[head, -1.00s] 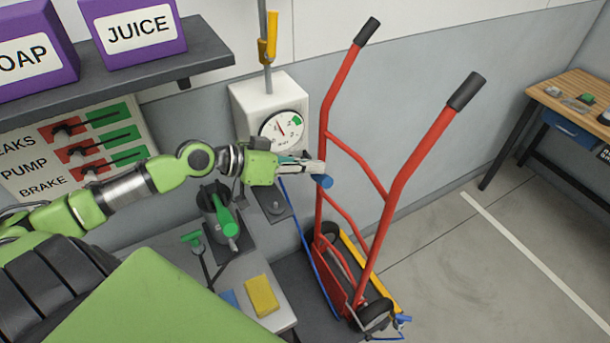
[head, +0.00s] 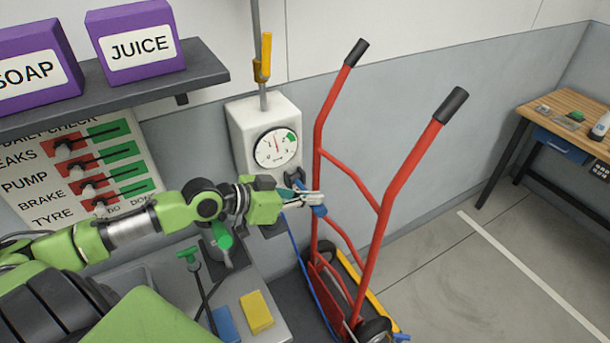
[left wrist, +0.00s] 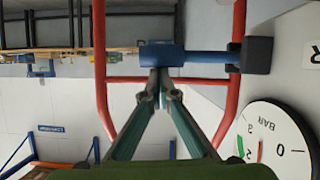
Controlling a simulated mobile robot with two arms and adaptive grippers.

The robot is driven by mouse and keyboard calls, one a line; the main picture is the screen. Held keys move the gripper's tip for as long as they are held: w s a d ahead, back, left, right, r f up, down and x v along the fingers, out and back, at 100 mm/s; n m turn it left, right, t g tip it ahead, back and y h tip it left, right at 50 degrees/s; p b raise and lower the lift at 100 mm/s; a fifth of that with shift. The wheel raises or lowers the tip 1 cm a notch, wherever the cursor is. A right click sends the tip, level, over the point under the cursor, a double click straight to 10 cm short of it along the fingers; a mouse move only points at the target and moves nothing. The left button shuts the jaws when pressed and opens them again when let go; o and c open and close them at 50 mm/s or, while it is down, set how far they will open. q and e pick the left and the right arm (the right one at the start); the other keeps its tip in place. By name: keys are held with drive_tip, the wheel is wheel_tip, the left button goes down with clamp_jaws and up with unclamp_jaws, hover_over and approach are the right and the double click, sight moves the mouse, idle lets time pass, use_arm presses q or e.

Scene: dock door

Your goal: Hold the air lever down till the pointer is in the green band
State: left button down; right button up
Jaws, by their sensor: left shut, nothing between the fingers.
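The white air box (head: 240,122) carries a round gauge (head: 270,158) with a green band (head: 291,137) at its upper right. The pointer (head: 276,142) stands roughly upright, left of the green band. The gauge also shows upside down in the left wrist view (left wrist: 285,135), its red pointer (left wrist: 260,152) beside the green band but apart from it. The blue air lever (head: 320,211) shows below and right of the gauge. My left gripper (head: 318,198) is shut and empty, its fingertips at the lever, apparently on top of it. The lever shows in the left wrist view (left wrist: 190,57) too.
A red hand truck (head: 400,183) stands close to the right of the lever. A blue hose (head: 296,248) hangs below the box. A bench with a yellow sponge (head: 256,311) is below my arm. A wooden table (head: 570,95) stands far right.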

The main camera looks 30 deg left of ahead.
use_arm(q)
drive_tip(key=shift+s+f, duration=0.15)
drive_tip(key=shift+f, duration=0.25)
drive_tip(key=shift+s+f, duration=0.1)
drive_tip(key=shift+f, duration=0.05)
idle(1.4)
idle(2.5)
wheel_tip(320, 180, up, 11)
drive_tip(key=shift+w, duration=0.2)
idle(1.2)
